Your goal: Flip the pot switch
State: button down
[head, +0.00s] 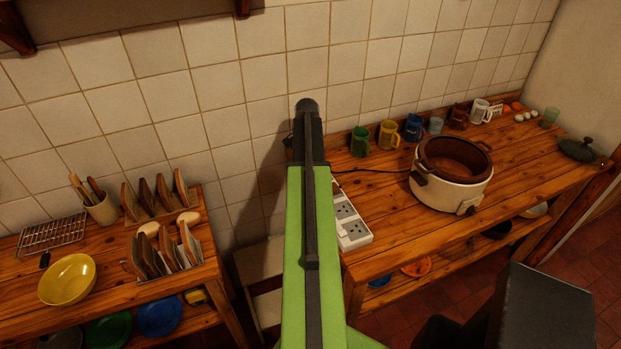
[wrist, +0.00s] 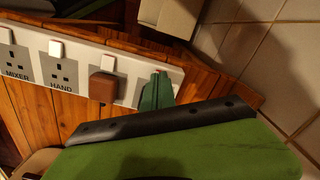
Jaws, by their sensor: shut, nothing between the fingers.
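A white power strip (head: 351,224) lies at the left end of the right-hand wooden table. In the wrist view the strip (wrist: 83,57) shows sockets labelled MIXER and HAND, each with a white rocker switch (wrist: 56,49). A brown plug (wrist: 102,87) sits in another socket below its own switch (wrist: 107,64). No POT label is readable. The cream pot (head: 450,192) with a brown inner bowl stands on the table.
Several mugs (head: 388,134) line the wall behind the pot. A dark cable runs between strip and pot. A left table holds a yellow bowl (head: 67,280) and racks of toast-like slices (head: 160,195). A dark lid (head: 582,150) lies at the far right.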

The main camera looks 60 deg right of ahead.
jog(key=shift+f+b, duration=0.9)
dwell(0.3)
notch_tip(320, 180, up, 7)
jog(key=p, duration=0.7)
dwell(0.3)
